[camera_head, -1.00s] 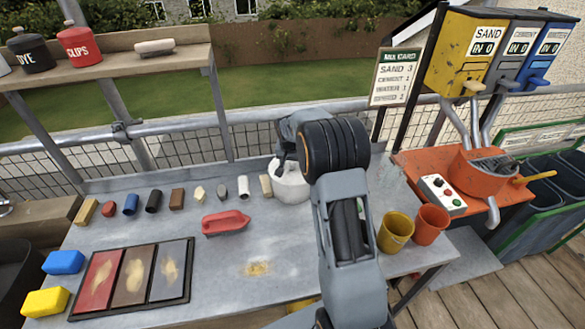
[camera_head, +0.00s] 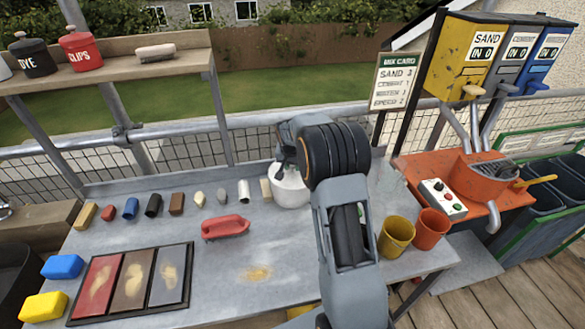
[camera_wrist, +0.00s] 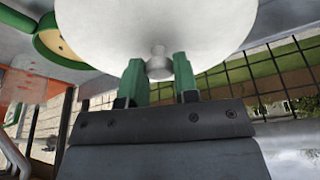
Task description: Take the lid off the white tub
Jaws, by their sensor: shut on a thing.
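The white tub (camera_head: 291,190) stands on the grey bench, left of my arm and partly hidden behind it. Its upper part now shows a rim-like edge under my gripper. In the wrist view the white round lid (camera_wrist: 160,25) fills the top middle, with a small grey knob (camera_wrist: 157,66) at its centre. My gripper (camera_wrist: 158,78) has its two green fingers on either side of that knob and is shut on it. In the head view, my arm hides most of the lid, so how far it stands from the tub is hard to tell.
A red float-like tool (camera_head: 225,227) and a row of small coloured samples lie left of the tub. A yellow bucket (camera_head: 396,238) and an orange bucket (camera_head: 432,231) stand right of my arm. The bench front middle is mostly clear.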

